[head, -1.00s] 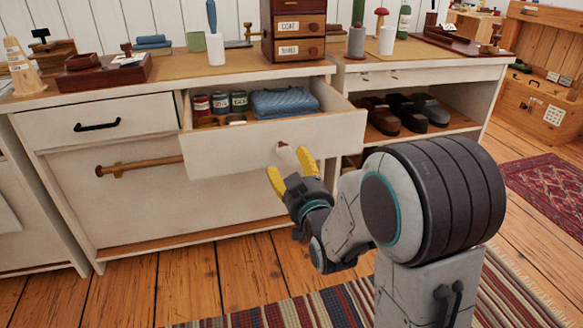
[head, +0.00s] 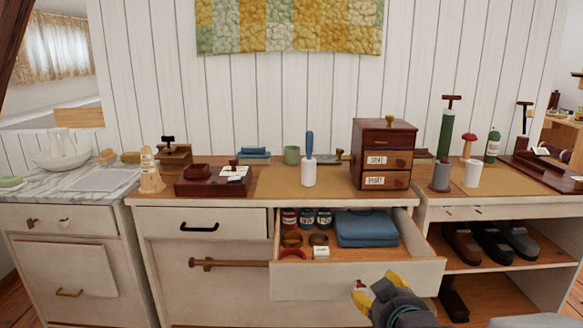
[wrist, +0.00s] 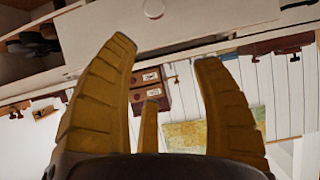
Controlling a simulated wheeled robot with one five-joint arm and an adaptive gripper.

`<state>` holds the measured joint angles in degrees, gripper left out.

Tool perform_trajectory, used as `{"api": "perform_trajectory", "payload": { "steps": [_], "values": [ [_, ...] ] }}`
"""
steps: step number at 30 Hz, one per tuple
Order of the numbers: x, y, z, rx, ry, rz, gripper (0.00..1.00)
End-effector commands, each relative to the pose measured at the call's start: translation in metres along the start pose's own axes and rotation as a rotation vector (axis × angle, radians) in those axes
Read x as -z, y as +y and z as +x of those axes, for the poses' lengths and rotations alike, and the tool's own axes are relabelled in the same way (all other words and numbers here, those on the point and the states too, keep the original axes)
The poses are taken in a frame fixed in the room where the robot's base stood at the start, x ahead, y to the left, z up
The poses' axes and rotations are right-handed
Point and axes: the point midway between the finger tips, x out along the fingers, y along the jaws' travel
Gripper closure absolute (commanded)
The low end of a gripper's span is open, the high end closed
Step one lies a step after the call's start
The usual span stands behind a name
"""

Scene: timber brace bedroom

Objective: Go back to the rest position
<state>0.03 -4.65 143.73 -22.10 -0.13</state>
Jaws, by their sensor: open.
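My gripper (head: 377,287) has yellow fingers and is at the bottom of the head view, in front of the pulled-out drawer (head: 325,280). In the wrist view my gripper (wrist: 165,52) shows its fingers spread wide with nothing between them. The drawer front (wrist: 215,18) crosses the top of that view, with its round knob (wrist: 153,8) beyond the fingertips. In the head view the fingers overlap the area around the knob, and I cannot tell whether they touch it. Most of my arm is out of the head view.
The open drawer holds several jars (head: 307,219), a folded blue cloth (head: 366,228) and small rings. A wooden rail handle (head: 235,263) sticks out on the left. The worktop (head: 265,183) carries a small brown chest (head: 384,152). Shoes (head: 490,242) fill the right shelf.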

Motion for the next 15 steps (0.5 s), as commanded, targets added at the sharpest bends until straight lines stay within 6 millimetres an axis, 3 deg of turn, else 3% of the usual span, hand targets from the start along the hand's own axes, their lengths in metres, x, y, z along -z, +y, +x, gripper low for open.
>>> {"api": "perform_trajectory", "payload": {
  "steps": [1,15],
  "values": [
    [0.017,0.000,-0.016,0.000,-0.026,0.000,0.40],
    [0.053,0.001,-0.120,0.000,-0.328,-0.001,0.40]
  ]
}}
